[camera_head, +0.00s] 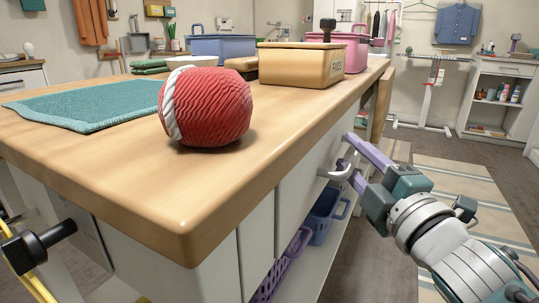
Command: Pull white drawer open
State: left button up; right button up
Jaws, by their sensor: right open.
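The white drawer (305,176) is set in the side of the wooden-topped table, below the top. Its front looks flush with the cabinet, so it appears shut. A pale curved handle (331,174) sticks out from it. My right gripper (346,157) comes in from the right with its purple fingers pointing at the handle. The fingers are apart, one above the other, with the handle's outer end close to or between their tips. I cannot tell whether they touch it. My left gripper is not in view.
The wooden tabletop (200,188) holds a red ball (209,107), a teal cloth (95,102), a tan box (300,65) and a pink box (356,50). Blue (324,216) and purple baskets (284,268) sit on the shelf below. Striped rugs (470,185) cover the floor at right.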

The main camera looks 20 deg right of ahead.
jog(key=shift+c, duration=0.2)
grip_shut()
dwell(1.2)
